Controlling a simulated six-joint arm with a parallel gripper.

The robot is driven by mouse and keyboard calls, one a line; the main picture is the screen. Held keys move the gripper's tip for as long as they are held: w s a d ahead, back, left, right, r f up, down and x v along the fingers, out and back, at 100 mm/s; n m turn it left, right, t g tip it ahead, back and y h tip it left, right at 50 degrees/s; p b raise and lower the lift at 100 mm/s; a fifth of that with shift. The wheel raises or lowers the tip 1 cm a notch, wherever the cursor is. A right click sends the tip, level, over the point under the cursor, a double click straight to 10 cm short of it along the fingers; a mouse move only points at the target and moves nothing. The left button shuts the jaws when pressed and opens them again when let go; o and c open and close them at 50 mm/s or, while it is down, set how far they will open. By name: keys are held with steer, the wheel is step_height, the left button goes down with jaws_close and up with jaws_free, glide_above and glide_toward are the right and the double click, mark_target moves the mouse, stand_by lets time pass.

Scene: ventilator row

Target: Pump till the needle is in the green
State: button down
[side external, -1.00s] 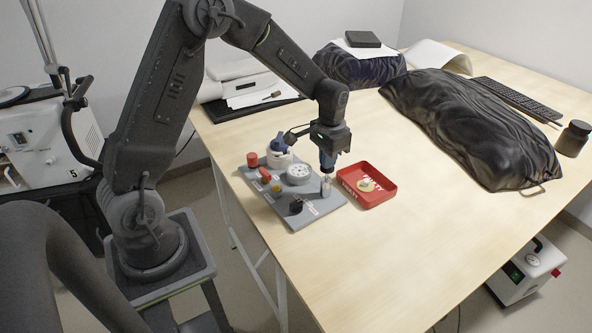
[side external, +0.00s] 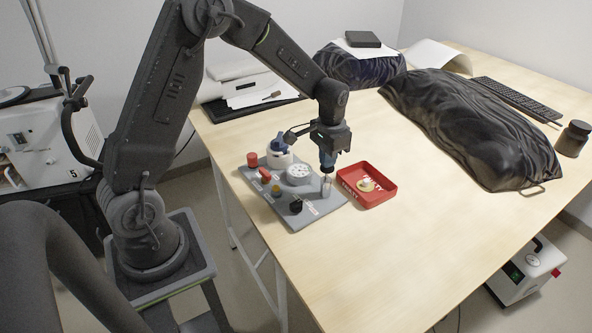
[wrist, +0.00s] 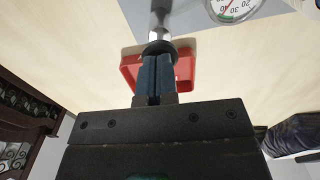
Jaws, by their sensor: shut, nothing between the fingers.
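A grey panel (side external: 297,217) lies on the table with a round white gauge (side external: 299,173) and a silver upright pump post (side external: 327,190) near its right corner. In the wrist view the gauge (wrist: 234,8) is cut off by the top edge; part of a green band and the numbers 20, 30 and 40 show, but I cannot make out where the needle stands. My gripper (side external: 327,168) points down over the post, fingers shut with nothing between them. In the wrist view the fingertips (wrist: 157,57) are at the post's dark round cap (wrist: 158,47); whether they touch it I cannot tell.
A red tray (side external: 381,202) with a small yellowish item stands right of the panel. Red, yellow and black knobs and a white-and-blue part (side external: 280,153) sit on the panel. A black covered bulk (side external: 470,125) lies behind; table at front right is clear.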

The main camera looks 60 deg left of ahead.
steer(key=shift+r, duration=1.95)
steer(key=shift+d+r, duration=0.1)
steer(key=shift+r, duration=0.15)
steer(key=s+d+r+t, duration=0.2)
steer(key=s+d+r, duration=0.1)
steer(key=s+r, duration=0.4)
steer(key=s+d+r+t, duration=0.2)
steer(key=s+d+r, duration=0.2)
steer(key=s+r, duration=0.25)
steer(key=s+d+t, duration=0.1)
steer(key=s+d, duration=0.1)
steer(key=s, duration=0.7)
steer(key=shift+s+t, duration=0.3)
steer(key=shift+s, duration=0.05)
